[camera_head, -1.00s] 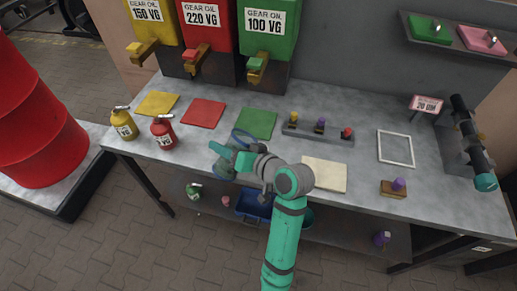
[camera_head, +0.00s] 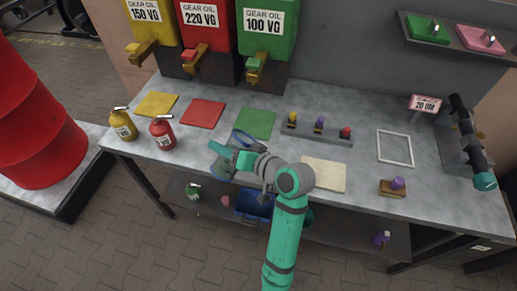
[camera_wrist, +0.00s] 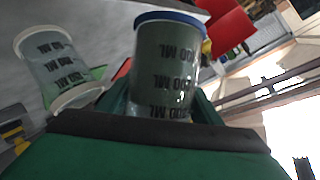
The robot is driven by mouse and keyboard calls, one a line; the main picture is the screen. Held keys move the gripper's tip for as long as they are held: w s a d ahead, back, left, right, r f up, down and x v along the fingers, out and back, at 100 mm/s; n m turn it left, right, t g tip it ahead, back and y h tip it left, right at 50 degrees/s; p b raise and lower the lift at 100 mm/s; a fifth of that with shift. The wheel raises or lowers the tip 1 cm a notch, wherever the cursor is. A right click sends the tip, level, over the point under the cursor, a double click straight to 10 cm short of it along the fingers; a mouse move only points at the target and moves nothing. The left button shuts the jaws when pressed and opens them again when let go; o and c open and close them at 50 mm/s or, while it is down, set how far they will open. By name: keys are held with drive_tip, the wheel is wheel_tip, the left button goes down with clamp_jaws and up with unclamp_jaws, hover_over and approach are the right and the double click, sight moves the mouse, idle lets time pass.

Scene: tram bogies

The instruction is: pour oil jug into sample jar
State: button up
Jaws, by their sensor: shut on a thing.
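My gripper (camera_head: 232,160) is shut on a clear graduated vessel with a blue rim (camera_wrist: 169,62), marked in ML, which looks dark greenish inside. A second clear graduated vessel with a pale rim (camera_wrist: 58,66) appears tilted, to the left of the held one in the wrist view. I cannot tell if oil passes between them. A yellow jug (camera_head: 123,124) and a red jug (camera_head: 162,133) stand at the bench's left; a green jug (camera_head: 193,191) is on the lower shelf.
Gear oil tanks with taps, such as the green tank (camera_head: 268,30), line the back. A rack with several coloured knobs (camera_head: 318,132), a cream pad (camera_head: 323,175) and a white frame (camera_head: 395,148) lie to the right. A blue bin (camera_head: 254,206) sits below.

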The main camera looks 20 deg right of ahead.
drive_tip(key=shift+w, duration=0.1)
idle(0.5)
drive_tip(key=shift+a+m+y, duration=0.1)
drive_tip(key=shift+m+y, duration=0.2)
drive_tip(key=shift+d+r, duration=0.15)
drive_tip(key=shift+d, duration=0.05)
drive_tip(key=shift+a+r, duration=0.1)
drive_tip(key=shift+a, duration=0.1)
drive_tip(key=shift+d+m, duration=0.15)
drive_tip(key=shift+m, duration=0.15)
drive_tip(key=shift+y, duration=0.3)
drive_tip(key=shift+a+r, duration=0.15)
drive_tip(key=shift+a, duration=0.25)
drive_tip(key=shift+d, duration=0.1)
